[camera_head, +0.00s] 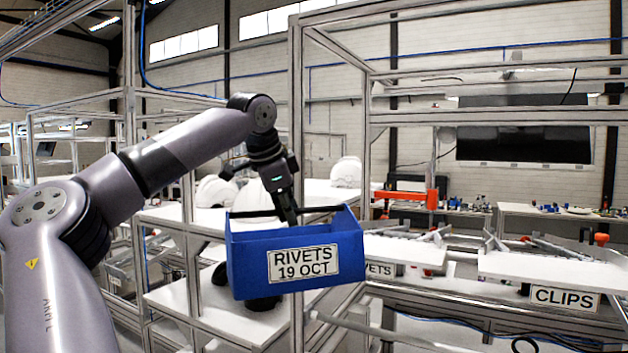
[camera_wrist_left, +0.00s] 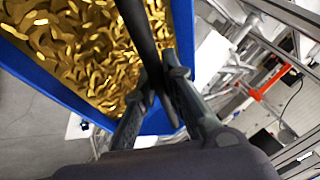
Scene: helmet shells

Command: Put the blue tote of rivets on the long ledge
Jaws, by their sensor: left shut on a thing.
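The blue tote (camera_head: 248,262) hangs in the air in the middle of the head view, roughly level, with a "RIVETS 19 OCT" label (camera_head: 303,263) on its front. My left gripper (camera_head: 290,215) is shut on its dark handle bar (camera_wrist_left: 137,28). In the left wrist view the tote (camera_wrist_left: 182,22) is full of gold-coloured rivets (camera_wrist_left: 80,50). Behind the tote is a white ledge (camera_head: 408,252) with a label partly hidden, its visible letters reading "VETS". I cannot tell for sure which surface is the long ledge. My right gripper is not in view.
A second white ledge (camera_head: 555,270) at the right bears a "CLIPS" label (camera_head: 565,298). Metal bars lie on both ledges. A grey frame post (camera_head: 296,120) rises behind the tote. White helmet shells (camera_head: 346,172) stand on the shelves behind. An orange fixture (camera_head: 408,194) stands farther back.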

